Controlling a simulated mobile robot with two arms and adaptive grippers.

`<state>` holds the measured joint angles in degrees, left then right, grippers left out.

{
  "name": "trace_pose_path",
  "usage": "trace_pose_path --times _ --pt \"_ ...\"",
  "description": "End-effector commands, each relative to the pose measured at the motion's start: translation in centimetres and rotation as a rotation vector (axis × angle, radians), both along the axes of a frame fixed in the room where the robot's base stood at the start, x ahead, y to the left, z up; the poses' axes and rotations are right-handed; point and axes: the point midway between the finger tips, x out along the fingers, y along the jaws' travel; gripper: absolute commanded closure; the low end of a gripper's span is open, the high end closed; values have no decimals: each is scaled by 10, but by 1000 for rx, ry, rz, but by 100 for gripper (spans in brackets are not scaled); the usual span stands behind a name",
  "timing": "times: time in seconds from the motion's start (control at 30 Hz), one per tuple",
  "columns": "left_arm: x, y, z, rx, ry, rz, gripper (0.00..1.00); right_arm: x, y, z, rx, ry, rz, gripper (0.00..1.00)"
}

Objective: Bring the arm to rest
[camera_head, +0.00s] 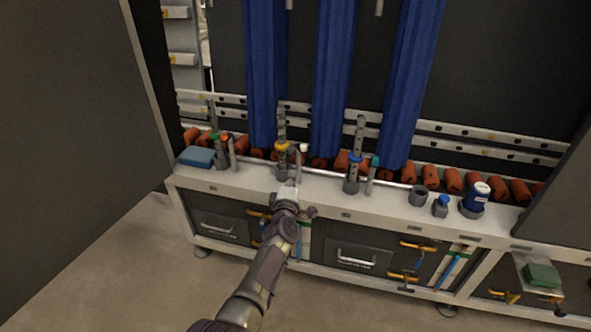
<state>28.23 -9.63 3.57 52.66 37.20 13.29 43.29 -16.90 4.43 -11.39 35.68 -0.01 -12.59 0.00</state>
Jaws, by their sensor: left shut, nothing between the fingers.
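My left arm reaches up from the bottom of the head view. My left gripper (287,190) is shut and empty at the front edge of the white counter (330,192). It is just below and in front of the tool stand with a yellow ring (282,147); I cannot tell whether it touches the counter. My right gripper is not in view.
More stands, one with a green ring (216,137) and one with a blue ring (354,158), flank it. A blue block (196,156) lies left; a blue-and-white bottle (478,193) stands right. Drawer handles (356,259) jut below. The floor in front is clear.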

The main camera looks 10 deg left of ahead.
Motion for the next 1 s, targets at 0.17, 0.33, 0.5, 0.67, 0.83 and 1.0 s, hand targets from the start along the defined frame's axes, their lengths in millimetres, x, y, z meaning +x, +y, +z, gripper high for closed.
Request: trace_pose_path --times 0.17,0.33,0.5,0.67,0.83,1.0 --pt "-2 0 -4 8 8 -3 100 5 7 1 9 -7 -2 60" --pt "-28 -4 -57 137 121 -53 100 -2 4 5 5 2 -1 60" --pt "-97 -10 -161 396 343 -188 100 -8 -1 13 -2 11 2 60" --pt "-182 -9 -250 631 542 -352 100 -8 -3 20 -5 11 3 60" --pt "-288 -2 -328 853 732 -557 100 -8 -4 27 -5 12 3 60" --pt "-406 12 -384 1049 894 -792 100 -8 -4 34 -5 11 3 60"
